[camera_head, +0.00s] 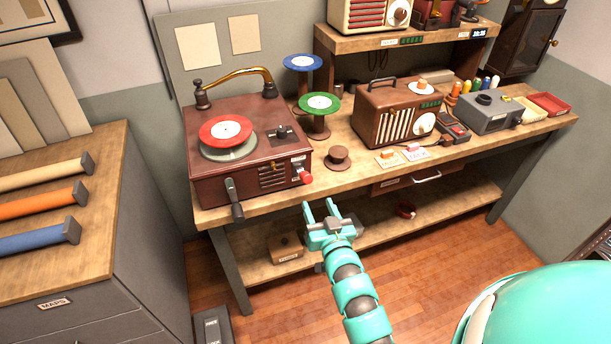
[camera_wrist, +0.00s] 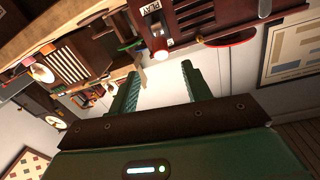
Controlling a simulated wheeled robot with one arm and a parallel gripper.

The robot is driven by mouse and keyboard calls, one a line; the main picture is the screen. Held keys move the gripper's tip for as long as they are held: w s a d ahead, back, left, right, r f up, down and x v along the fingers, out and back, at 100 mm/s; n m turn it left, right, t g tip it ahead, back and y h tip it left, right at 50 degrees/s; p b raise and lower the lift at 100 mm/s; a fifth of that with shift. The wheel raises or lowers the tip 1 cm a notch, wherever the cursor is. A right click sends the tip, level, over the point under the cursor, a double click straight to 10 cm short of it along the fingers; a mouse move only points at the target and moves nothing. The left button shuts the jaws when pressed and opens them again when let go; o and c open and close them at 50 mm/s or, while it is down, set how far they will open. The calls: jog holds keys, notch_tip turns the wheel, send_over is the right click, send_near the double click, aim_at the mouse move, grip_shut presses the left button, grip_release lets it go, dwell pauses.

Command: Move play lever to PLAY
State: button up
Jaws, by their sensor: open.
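The record player (camera_head: 198,175) is a dark red box with a red disc on top, at the left of the workbench. The play lever (camera_head: 304,175), with a red tip, is at the right end of its front. My gripper (camera_head: 319,205) is open and empty, in front of and below the lever. In the wrist view the fingertips (camera_wrist: 158,75) point toward the lever, apart from it.
A dark crank handle (camera_head: 234,197) hangs at the player's front left. The workbench (camera_head: 352,178) also holds a brown radio (camera_head: 396,112), a green reel (camera_head: 319,104) and a small brown spool (camera_head: 338,157). A map cabinet (camera_head: 105,240) stands at left. Space before the bench is free.

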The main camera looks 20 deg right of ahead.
aim_at(308, 183)
jog(key=w+p, duration=0.3)
jog(key=w, duration=0.9)
jog(key=shift+w+d+p, duration=0.15)
jog(key=shift+p, duration=0.15)
grip_shut()
